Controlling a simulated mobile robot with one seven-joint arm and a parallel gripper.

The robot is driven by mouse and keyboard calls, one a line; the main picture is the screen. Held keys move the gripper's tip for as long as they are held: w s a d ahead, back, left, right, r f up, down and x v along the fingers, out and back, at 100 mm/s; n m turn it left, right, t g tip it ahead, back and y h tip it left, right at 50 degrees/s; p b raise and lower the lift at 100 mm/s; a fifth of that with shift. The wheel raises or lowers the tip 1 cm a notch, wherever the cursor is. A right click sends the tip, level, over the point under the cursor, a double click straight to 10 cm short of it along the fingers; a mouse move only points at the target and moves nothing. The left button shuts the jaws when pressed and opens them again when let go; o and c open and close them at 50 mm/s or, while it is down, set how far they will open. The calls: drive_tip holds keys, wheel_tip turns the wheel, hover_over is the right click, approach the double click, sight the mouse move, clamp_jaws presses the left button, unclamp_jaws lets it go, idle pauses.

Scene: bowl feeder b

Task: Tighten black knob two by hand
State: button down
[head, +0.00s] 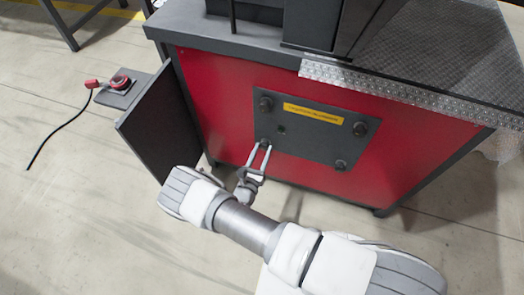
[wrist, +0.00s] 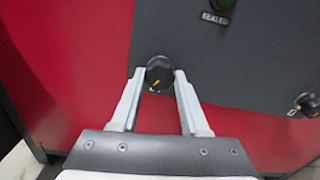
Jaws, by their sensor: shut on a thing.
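A dark grey plate (head: 312,138) on the red cabinet front carries a black knob at each corner. My gripper (head: 260,147) reaches up to the lower-left black knob (head: 264,141). In the wrist view, the two pale fingers of my gripper (wrist: 159,77) stand on either side of that black knob (wrist: 158,70) and are shut on it. The upper-left knob (head: 265,104), upper-right knob (head: 360,129) and lower-right knob (head: 340,164) are untouched by me.
A yellow label (head: 313,113) lies along the plate's top. A SEALED label (wrist: 216,18) shows in the wrist view. An open dark door panel (head: 160,122) stands left of the gripper. A red-topped device with a black cable (head: 58,128) lies farther left. Floor in front is clear.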

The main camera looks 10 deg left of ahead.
drive_tip(key=shift+m, duration=0.3)
drive_tip(key=m+p, duration=0.1)
drive_tip(key=m, duration=0.2)
drive_tip(key=shift+m, duration=0.3)
drive_tip(key=m+p, duration=0.1)
drive_tip(key=m, duration=0.2)
drive_tip(key=shift+m+p, duration=0.3)
drive_tip(key=m+p, duration=0.1)
drive_tip(key=m, duration=0.3)
drive_tip(key=shift+m+p, duration=0.95)
drive_tip(key=shift+m, duration=1.15)
drive_tip(key=shift+c, duration=2)
unclamp_jaws()
